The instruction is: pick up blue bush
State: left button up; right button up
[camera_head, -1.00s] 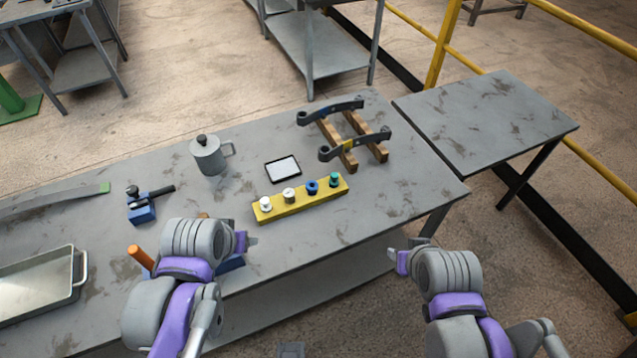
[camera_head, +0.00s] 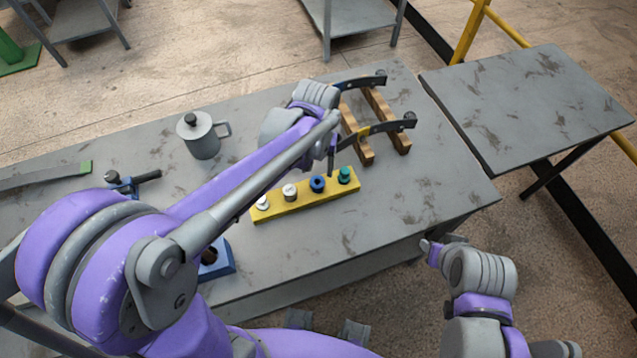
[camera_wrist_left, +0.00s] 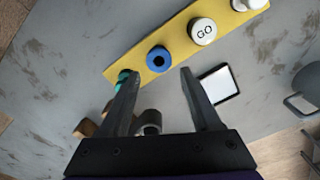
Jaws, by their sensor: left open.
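The blue bush (camera_head: 317,184) is a short ring with a dark hole. It sits on the yellow bar (camera_head: 277,210), between a white part (camera_head: 290,191) and a green part (camera_head: 344,175). My left gripper (camera_head: 331,160) is open and empty, above and just behind the bar. In the left wrist view, the blue bush (camera_wrist_left: 159,59) shows just beyond and between the fingertips of the left gripper (camera_wrist_left: 158,76). The gap in height cannot be told. My right gripper (camera_head: 440,246) is off the table's front edge, away from the bar; its jaw opening is unclear.
Two dark spring arms lie on wooden blocks (camera_head: 360,146) close to my left gripper. A white-faced tablet (camera_wrist_left: 219,84) lies behind the bar. The table's right front is clear.

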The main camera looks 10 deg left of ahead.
aim_at(317, 180)
pick_arm(q)
jog(key=f, duration=0.5)
jog(key=shift+s+d+f, duration=0.1)
jog(key=shift+s+f, duration=0.1)
jog(key=shift+f, duration=0.2)
jog(key=c, duration=1)
jog(key=shift+r, duration=0.1)
